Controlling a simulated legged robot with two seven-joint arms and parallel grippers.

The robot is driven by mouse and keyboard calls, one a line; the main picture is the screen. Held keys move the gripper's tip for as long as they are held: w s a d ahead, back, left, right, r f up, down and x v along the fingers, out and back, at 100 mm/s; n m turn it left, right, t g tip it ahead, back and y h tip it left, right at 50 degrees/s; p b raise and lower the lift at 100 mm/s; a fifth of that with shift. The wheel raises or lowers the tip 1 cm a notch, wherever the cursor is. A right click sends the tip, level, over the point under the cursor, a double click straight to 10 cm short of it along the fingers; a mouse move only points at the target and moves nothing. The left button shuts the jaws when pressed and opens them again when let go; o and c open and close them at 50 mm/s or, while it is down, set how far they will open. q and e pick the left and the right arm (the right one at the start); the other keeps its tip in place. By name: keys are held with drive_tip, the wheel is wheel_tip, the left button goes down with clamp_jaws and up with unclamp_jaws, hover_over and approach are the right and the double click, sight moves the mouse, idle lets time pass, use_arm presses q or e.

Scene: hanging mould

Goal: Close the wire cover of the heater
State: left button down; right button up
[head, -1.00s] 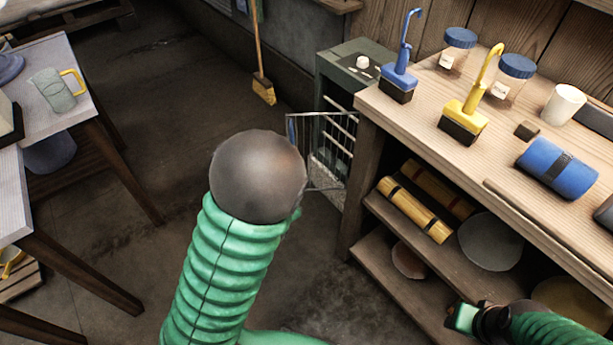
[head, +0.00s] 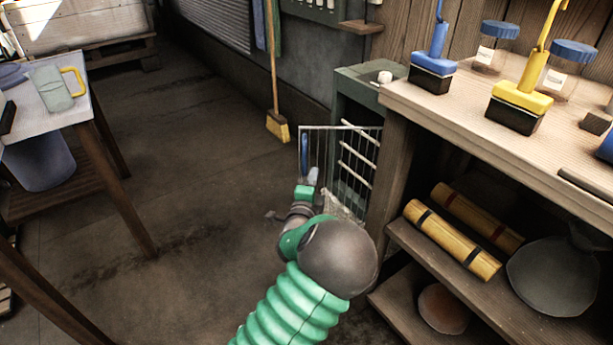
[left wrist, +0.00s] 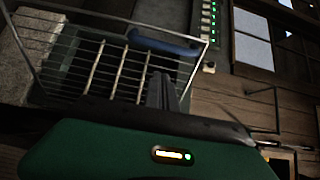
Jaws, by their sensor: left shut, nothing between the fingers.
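The heater (head: 365,85) is a dark green-grey cabinet with a white knob on top, behind the left end of the workbench. Its wire cover (head: 330,135) stands swung open to the left, with a blue handle (head: 304,155) at its free edge. In the left wrist view the wire cover (left wrist: 75,62) and the blue handle (left wrist: 165,43) are close in front of the fingers. My left gripper (head: 313,177) is shut and empty, close to the lower part of the cover near the handle. I cannot tell whether it touches the wires. My right gripper is out of view.
The workbench (head: 440,95) with blue and yellow brushes and jars borders the heater on the right. Its shelves hold yellow rolls (head: 455,235) and bowls. A broom (head: 277,125) leans against the back wall. A table (head: 95,110) stands at left. The floor between is clear.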

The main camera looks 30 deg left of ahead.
use_arm(q)
drive_tip(key=a, duration=0.1)
drive_tip(key=w+a+b, duration=0.2)
drive_tip(key=a, duration=0.1)
idle(0.3)
